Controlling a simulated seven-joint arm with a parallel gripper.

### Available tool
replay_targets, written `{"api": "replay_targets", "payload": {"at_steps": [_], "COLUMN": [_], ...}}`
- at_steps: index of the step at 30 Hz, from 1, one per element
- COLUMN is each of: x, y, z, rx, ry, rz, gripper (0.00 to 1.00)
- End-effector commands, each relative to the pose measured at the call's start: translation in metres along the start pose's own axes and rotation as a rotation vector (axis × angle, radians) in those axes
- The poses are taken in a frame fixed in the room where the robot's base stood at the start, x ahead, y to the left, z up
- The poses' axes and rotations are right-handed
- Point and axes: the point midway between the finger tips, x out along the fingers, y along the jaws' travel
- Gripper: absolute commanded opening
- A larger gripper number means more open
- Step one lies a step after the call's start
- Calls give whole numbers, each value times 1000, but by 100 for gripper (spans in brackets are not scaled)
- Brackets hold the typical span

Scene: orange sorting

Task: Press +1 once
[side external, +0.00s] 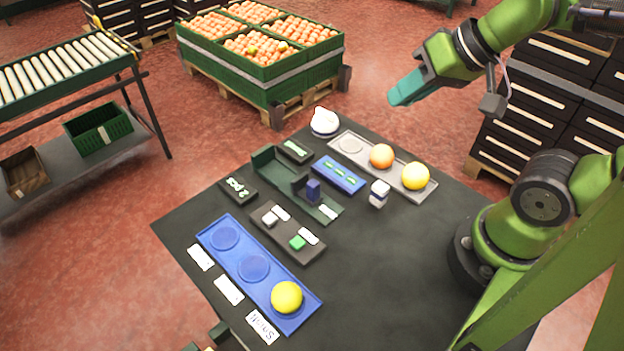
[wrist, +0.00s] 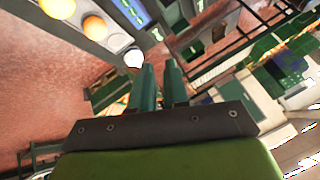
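A dark button panel (side external: 288,233) lies on the black table. It carries a pale grey button (side external: 269,219) and a green button (side external: 298,243), each beside a small white label. The label print is too small to read, so I cannot tell which is +1. My gripper (side external: 401,95) is high above the table's far right side, well away from the panel and touching nothing. In the wrist view its two teal fingers (wrist: 160,64) stand apart with a narrow empty gap. The panel is not clear in the wrist view.
A blue tray (side external: 224,238) holds a yellow fruit at the front. A grey tray (side external: 351,144) holds an orange and a yellow fruit. A green fixture (side external: 265,161), a blue panel (side external: 338,174) and a small white jar (side external: 379,194) stand near the button panel. The table's right front is clear.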

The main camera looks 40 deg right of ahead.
Motion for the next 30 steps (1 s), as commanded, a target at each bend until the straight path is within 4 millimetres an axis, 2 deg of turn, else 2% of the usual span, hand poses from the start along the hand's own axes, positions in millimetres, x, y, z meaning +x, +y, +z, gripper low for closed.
{"api": "replay_targets", "payload": {"at_steps": [1,3,30], "x": [0,0,0], "y": [0,0,0], "z": [0,0,0], "rx": [0,0,0], "ry": [0,0,0], "rz": [0,0,0], "gripper": [7,0,0]}}
